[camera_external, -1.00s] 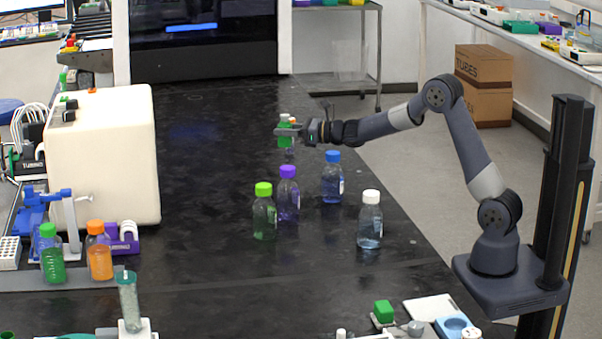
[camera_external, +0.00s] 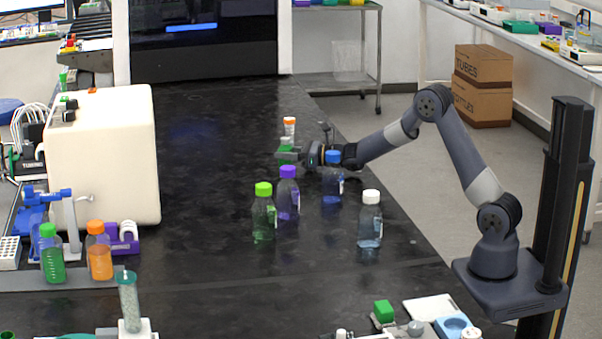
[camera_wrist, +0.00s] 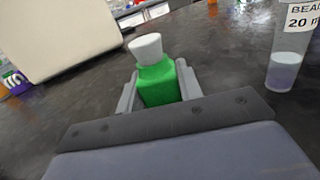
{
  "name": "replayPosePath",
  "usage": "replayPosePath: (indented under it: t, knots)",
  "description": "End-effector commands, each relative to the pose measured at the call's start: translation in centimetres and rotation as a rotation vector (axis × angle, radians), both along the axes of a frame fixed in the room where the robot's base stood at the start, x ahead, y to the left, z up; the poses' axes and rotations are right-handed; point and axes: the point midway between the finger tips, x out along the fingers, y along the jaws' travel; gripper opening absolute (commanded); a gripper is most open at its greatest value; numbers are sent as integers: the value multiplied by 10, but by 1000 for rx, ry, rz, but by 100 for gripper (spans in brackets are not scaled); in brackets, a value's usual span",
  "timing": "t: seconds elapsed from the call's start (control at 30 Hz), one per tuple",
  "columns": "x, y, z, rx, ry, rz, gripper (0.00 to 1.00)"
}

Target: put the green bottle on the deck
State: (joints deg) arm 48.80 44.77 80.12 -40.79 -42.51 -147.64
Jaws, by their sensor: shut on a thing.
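My gripper (camera_external: 284,154) is low over the far part of the black bench and shut on a small green bottle (camera_external: 286,146). In the wrist view the bottle (camera_wrist: 158,82) is bright green with a white cap (camera_wrist: 146,47), roughly upright between both fingers (camera_wrist: 157,90). Whether its base touches the bench is hidden. A clear bottle with a light green cap (camera_external: 264,212) stands nearer the camera. Another bottle with green liquid (camera_external: 53,262) stands on a grey strip (camera_external: 20,279) at left. I cannot tell which surface is the deck.
Purple-capped (camera_external: 288,200), blue-capped (camera_external: 333,188) and white-capped (camera_external: 370,222) bottles stand close to my arm. A labelled beads container (camera_wrist: 288,55) is right of the held bottle. A large white machine (camera_external: 105,150) stands left; bench between is clear.

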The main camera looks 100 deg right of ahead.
Motion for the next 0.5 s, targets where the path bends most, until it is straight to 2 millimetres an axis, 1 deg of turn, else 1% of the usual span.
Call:
replayPosePath:
  t: [0.03,0.27,0.5]
  knots:
    - [0,0,0,0,-1,0,37]
    - [0,0,0,0,0,0,55]
    - [0,0,0,0,0,0,56]
